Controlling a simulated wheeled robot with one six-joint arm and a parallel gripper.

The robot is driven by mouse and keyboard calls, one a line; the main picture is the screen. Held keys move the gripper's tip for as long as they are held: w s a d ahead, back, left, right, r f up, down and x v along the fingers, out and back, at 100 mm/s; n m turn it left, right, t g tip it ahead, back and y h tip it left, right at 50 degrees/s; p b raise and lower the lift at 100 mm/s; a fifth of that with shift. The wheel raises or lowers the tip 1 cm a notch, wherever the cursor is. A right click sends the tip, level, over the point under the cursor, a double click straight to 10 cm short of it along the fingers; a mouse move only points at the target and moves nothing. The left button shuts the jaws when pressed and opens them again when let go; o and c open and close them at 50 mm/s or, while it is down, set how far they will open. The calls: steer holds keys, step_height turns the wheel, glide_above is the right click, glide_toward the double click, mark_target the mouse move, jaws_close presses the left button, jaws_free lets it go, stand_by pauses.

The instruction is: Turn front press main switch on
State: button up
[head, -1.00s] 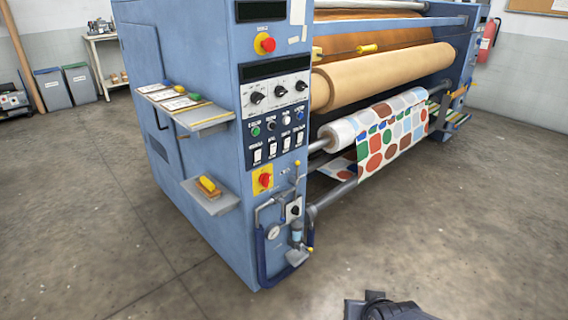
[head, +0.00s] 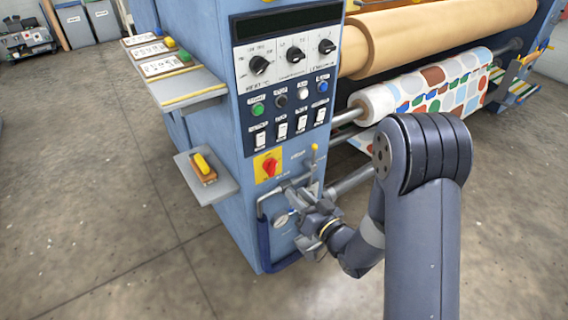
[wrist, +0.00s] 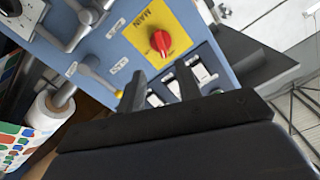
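The main switch is a red rotary knob on a yellow plate (head: 269,167), low on the blue press's front panel. In the wrist view the red knob (wrist: 160,42) shows on its yellow plate, labelled MAIN, beyond the fingertips. My gripper (head: 300,212) is below and right of the switch in the head view, in front of the gauge and pipes. In the wrist view its two dark fingers (wrist: 160,88) stand apart with nothing between them. The gripper is not touching the knob. The knob's on or off position cannot be told.
Above the switch are white rocker switches (head: 282,132), coloured buttons (head: 258,109) and black dials (head: 260,66). A small shelf (head: 222,184) with a yellow-handled brush juts out left. A yellow-tipped lever (head: 315,150) and pipework with a gauge (head: 282,221) are close to the gripper.

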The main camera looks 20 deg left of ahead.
mark_target(275, 170)
steer(key=x, duration=1)
steer(key=shift+w+a+r+b, duration=0.1)
steer(key=shift+w+a+b, duration=0.1)
steer(key=shift+b, duration=0.15)
steer(key=shift+c, duration=0.2)
jaws_close()
